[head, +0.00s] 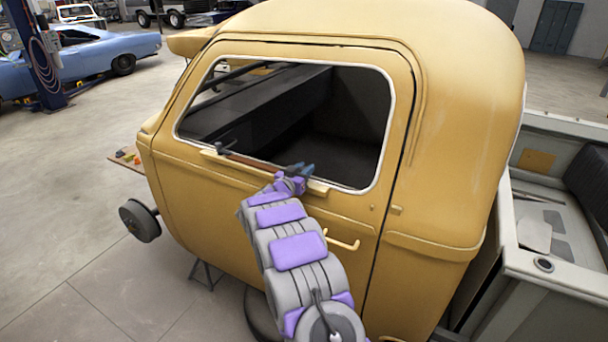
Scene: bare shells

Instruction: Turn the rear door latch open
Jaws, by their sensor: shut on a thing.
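The yellow cab door (215,190) is closed, with its window opening free of visible glass. A yellow door handle (343,243) sits below the window near the door's rear edge, just right of my arm and apart from my gripper. My gripper (293,181) is at the window's lower edge, above and left of the handle. It is shut on the near end of a thin brown bar tool (253,163), which has a dark end piece and lies along the sill. The fingertips are small and partly merge with bluish parts there. No separate latch can be made out.
The yellow cab (455,120) stands on a stand over a concrete floor (80,255). A pale truck bed (540,235) is close on the right. A blue car (90,55) and a lift post (45,60) stand far left.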

